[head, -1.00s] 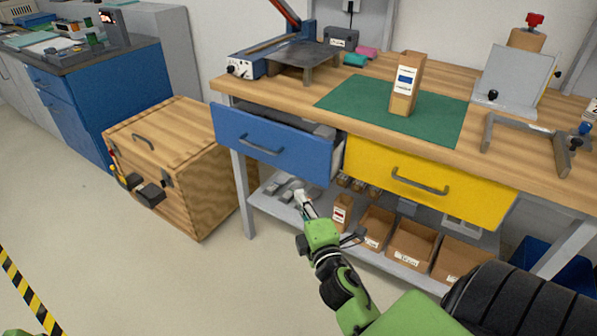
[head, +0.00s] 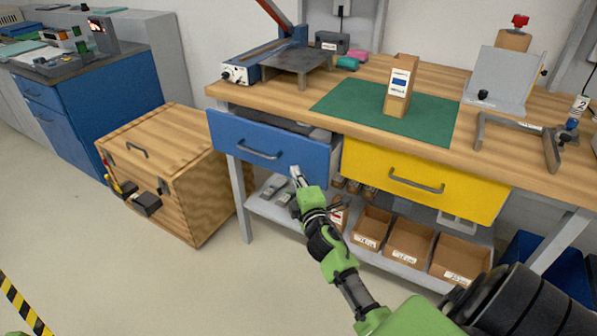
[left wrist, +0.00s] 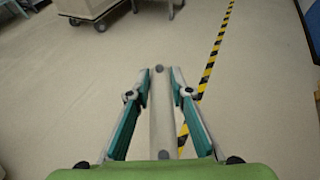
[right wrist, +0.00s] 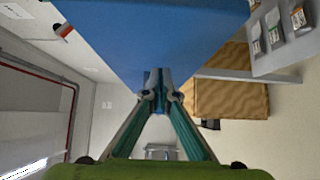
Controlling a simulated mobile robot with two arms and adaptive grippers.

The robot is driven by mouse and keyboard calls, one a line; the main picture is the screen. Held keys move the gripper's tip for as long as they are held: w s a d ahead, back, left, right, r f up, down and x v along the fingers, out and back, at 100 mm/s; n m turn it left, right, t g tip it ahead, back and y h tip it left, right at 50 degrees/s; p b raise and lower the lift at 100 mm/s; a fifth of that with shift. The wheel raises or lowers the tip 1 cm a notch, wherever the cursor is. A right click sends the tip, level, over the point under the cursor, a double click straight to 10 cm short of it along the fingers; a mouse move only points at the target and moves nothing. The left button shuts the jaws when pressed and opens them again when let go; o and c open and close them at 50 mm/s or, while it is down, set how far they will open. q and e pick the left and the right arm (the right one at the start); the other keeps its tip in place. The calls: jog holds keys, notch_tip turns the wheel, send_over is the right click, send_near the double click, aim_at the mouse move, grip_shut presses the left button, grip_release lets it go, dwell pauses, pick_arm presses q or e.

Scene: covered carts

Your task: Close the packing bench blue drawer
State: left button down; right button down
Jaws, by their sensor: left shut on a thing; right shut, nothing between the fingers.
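The packing bench's blue drawer (head: 240,150) is partly open in the head view. Its front stands out from the bench beside the yellow drawer, and a strip of its inside shows along the top. Its dark handle is at the middle of the front. My right gripper (head: 296,175) is shut and empty, with its tips at the lower right of the blue front. In the right wrist view the blue front (right wrist: 150,35) is right at the fingertips (right wrist: 157,80); I cannot tell if they touch. My left gripper (left wrist: 160,72) is shut on a pale rod (left wrist: 161,110).
The yellow drawer (head: 430,198) looks shut. A wooden crate (head: 180,165) stands left of the bench. Cardboard bins (head: 408,243) stand on the lower shelf. A green mat (head: 430,112) with a carton (head: 401,85) lies on top. The floor in front is clear.

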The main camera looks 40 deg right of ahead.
jog(key=shift+w+d, duration=0.25)
jog(key=shift+d, duration=0.3)
